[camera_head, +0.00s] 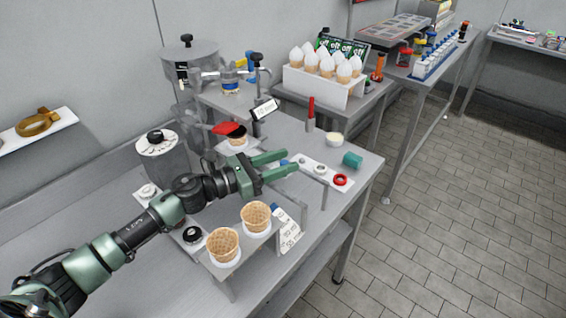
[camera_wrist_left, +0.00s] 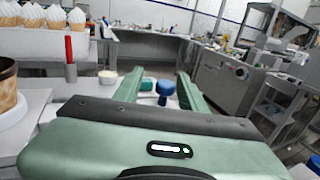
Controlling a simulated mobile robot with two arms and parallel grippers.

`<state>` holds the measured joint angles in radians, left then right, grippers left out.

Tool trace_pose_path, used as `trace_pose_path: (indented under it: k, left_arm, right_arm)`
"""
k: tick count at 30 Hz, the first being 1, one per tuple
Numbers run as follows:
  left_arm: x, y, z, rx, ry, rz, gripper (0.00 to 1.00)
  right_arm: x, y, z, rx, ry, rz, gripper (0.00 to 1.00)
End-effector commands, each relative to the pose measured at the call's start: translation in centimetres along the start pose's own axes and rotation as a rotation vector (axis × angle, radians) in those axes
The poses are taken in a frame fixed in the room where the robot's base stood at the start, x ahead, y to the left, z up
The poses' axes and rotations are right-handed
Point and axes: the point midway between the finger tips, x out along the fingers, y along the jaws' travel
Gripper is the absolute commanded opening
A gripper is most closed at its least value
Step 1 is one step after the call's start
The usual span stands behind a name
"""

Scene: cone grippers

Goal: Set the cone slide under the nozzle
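My left gripper (camera_head: 283,173) reaches in from the left over the grey table, its two green fingers apart with nothing visibly held. In the left wrist view, its fingers (camera_wrist_left: 156,88) frame a dark blue knob (camera_wrist_left: 165,88); I cannot tell whether they touch it. Two empty waffle cones, a nearer one (camera_head: 223,246) and a farther one (camera_head: 256,217), stand upright in white holders on a raised grey rack (camera_head: 240,250). Another cone (camera_head: 238,141) stands behind the gripper, below a red part (camera_head: 229,128). I cannot clearly make out the nozzle or which part is the slide. My right gripper is out of view.
A white rack (camera_head: 322,88) holds several filled cones. The table's right edge is near.

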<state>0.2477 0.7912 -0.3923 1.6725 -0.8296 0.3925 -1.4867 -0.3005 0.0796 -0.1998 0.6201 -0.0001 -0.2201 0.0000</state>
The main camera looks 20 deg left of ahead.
Motion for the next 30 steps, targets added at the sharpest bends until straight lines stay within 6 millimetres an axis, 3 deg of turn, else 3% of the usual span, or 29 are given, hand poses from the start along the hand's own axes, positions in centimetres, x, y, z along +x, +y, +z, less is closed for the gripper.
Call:
trace_pose_path:
  k: [5, 18, 30]
  left_arm:
    - [-0.5, -0.1, -0.2, -0.001, 0.0, -0.001, 0.41]
    - [-7.0, 0.1, -0.4, -0.001, 0.001, 0.001, 0.41]
    - [-7.9, 0.1, 0.0, -0.001, -0.001, 0.0, 0.41]
  right_arm:
    - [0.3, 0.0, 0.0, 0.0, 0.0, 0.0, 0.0]
    - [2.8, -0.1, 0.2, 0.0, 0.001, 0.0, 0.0]
    - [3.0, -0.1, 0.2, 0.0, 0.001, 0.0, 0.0]
